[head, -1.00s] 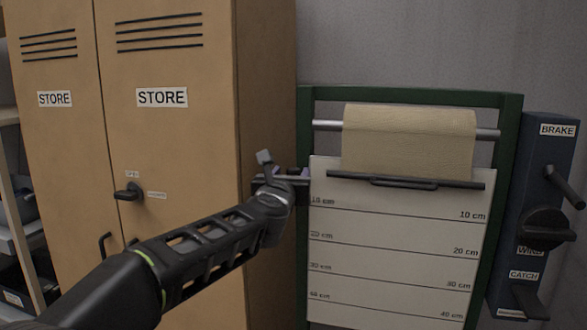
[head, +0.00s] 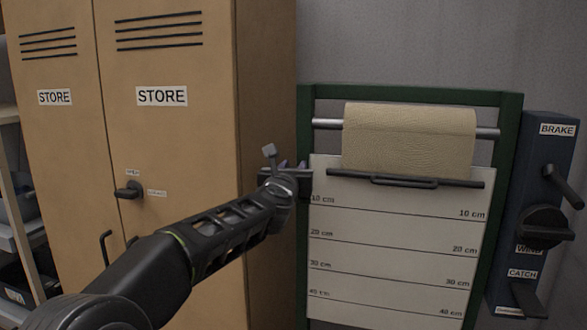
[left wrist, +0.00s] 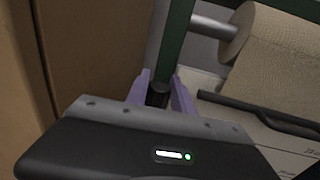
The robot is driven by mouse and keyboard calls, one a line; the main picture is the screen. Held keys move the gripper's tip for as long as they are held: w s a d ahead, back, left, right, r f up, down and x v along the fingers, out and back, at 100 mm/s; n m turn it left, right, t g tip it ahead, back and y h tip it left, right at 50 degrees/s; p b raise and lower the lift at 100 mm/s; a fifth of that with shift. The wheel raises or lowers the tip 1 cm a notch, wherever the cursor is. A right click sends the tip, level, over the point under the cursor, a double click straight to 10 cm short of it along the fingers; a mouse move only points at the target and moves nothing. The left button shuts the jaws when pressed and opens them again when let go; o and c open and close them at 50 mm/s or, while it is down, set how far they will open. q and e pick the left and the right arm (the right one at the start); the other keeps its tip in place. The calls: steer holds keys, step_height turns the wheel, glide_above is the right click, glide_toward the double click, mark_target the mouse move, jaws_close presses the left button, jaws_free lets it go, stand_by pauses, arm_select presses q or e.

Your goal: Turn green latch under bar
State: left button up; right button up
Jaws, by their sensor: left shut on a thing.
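My left gripper (head: 300,170) is at the left post of the green frame (head: 410,94), level with the dark bar (head: 460,184). In the left wrist view its purple fingers (left wrist: 160,95) stand on either side of a dark round knob (left wrist: 158,94) and are shut on it. The green post runs just behind the knob. I cannot make out a separate green latch; the gripper may hide it. My right gripper is not in view.
A paper roll (head: 410,135) hangs on a metal rod above a marked white board (head: 390,240). A blue box with brake, wind and catch controls (head: 541,190) stands at right. A tan store cabinet (head: 180,60) stands close on the left.

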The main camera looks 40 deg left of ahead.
arm_select(q)
jaws_close()
stand_by(0.8)
